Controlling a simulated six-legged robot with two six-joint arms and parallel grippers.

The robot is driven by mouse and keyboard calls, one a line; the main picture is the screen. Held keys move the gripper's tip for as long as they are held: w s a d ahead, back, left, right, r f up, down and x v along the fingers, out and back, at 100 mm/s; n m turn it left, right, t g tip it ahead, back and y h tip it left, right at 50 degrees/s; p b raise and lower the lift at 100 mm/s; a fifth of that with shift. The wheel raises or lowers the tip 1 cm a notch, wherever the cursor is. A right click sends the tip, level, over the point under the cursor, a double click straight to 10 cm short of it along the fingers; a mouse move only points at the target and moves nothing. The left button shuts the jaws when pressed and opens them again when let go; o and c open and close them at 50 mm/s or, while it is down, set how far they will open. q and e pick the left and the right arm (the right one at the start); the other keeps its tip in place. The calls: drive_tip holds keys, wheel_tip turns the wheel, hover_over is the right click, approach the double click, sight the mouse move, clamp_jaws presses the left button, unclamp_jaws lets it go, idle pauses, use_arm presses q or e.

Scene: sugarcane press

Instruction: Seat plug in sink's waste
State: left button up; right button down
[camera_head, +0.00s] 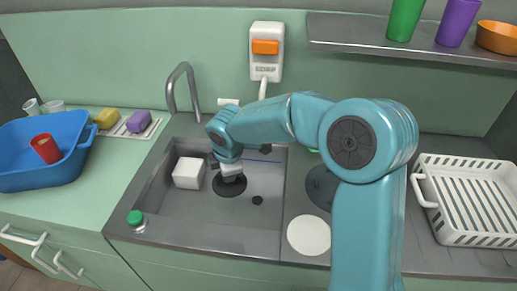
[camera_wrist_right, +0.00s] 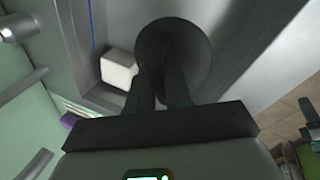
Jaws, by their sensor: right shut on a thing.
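The plug is a dark round disc (camera_head: 229,188) over the sink basin. My right gripper (camera_head: 230,174) comes down on it from above. In the right wrist view my right gripper (camera_wrist_right: 163,85) is shut on the plug (camera_wrist_right: 185,38), whose wide disc lies beyond the fingertips. The height of the plug above the basin floor is hard to tell. The sink (camera_head: 200,222) is grey metal. A small dark round spot (camera_head: 257,200), which looks like the waste, shows in its floor just right of and nearer than the plug. The wrist view does not show this spot. My left gripper is not in view.
A white block (camera_head: 188,172) stands in the basin left of the plug and shows beside it in the wrist view (camera_wrist_right: 118,70). A tap (camera_head: 183,75) rises behind the basin. A green-capped bottle (camera_head: 136,220) stands at the front left. A white rack (camera_head: 465,200) is at right.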

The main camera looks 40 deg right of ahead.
drive_tip(key=d+r+n+y+b, duration=0.2)
drive_tip(key=d+n+y+b, duration=0.1)
drive_tip(key=d+n, duration=0.75)
drive_tip(key=shift+m, duration=0.35)
wheel_tip(320, 180, down, 19)
drive_tip(key=b, duration=1.5)
drive_tip(key=shift+d+b, duration=0.1)
drive_tip(key=shift+b, duration=0.2)
drive_tip(key=shift+f+b, duration=0.4)
drive_tip(key=shift+f, duration=0.2)
drive_tip(key=shift+f, duration=0.4)
drive_tip(key=c, duration=1)
unclamp_jaws()
drive_tip(key=shift+w, duration=0.1)
drive_tip(key=p+v, duration=0.4)
drive_tip(key=v, duration=1.2)
drive_tip(key=shift+r, duration=0.15)
